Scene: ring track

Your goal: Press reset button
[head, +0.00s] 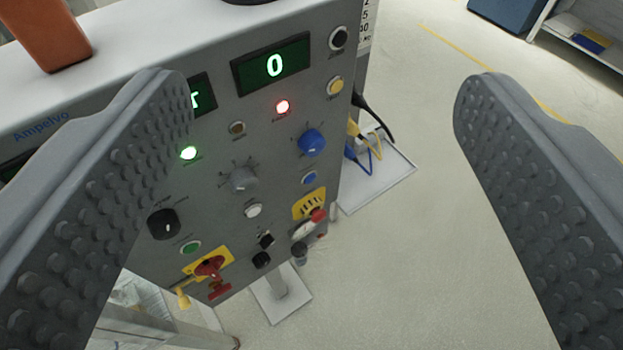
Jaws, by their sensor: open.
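A grey control panel (215,130) tilts across the left and middle of the view. It bears a white button (253,210), a blue button (309,178), a green button (190,247), a yellow button (335,85) and a black button (338,38). Their labels are too small to read, so I cannot tell which is the reset button. My gripper (321,86) is open and empty. Its left finger covers part of the panel's left side; its right finger is over the floor, clear of the panel.
A green display (272,64) reads 0. A red lamp (282,107) and a green lamp (188,153) are lit. Knobs, including a blue knob (312,142), and a red rotary switch (211,268) stick out. Cables (370,140) hang beyond the panel's right edge.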

